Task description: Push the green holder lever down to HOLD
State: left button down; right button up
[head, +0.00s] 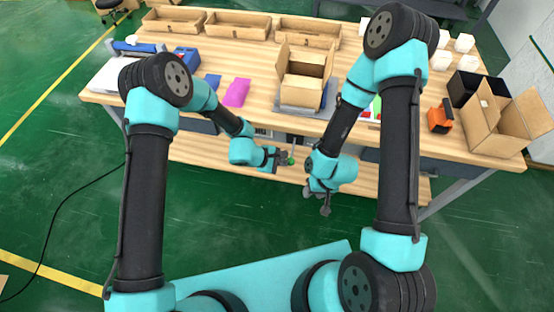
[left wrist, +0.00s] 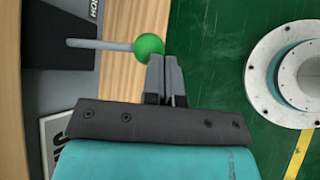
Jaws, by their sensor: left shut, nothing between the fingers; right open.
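The green holder lever shows in the left wrist view as a green ball knob (left wrist: 149,47) on a grey rod. The rod comes out of a dark slot (left wrist: 60,30) in a grey panel, with part of a "HOLD" label at the top edge. In the head view the green knob (head: 291,161) is small, below the table's front edge. My left gripper (left wrist: 165,58) is shut and empty, its fingertips right beside the knob; I cannot tell if they touch it. My right gripper (head: 318,203) is open and empty, lower and to the right, away from the lever.
An open cardboard box (head: 303,88) stands on the wooden table (head: 262,65) above the lever. Another open box (head: 505,125) and an orange item (head: 440,116) are at the right. A lower wooden shelf (head: 215,158) runs beneath the table. The green floor in front is clear.

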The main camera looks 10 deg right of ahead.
pick_arm(q)
jog(key=shift+f, duration=0.75)
jog(key=shift+r, duration=0.2)
jog(key=shift+r, duration=0.6)
jog(key=s+a+r, duration=0.2)
jog(key=a, duration=0.4)
jog(key=s+a+r, duration=0.1)
jog(key=a+r, duration=0.2)
jog(key=a, duration=0.3)
jog(key=shift+s+a, duration=0.25)
jog(key=shift+s, duration=0.1)
pick_arm(e)
jog(key=shift+w+a, duration=0.3)
jog(key=shift+a, duration=0.15)
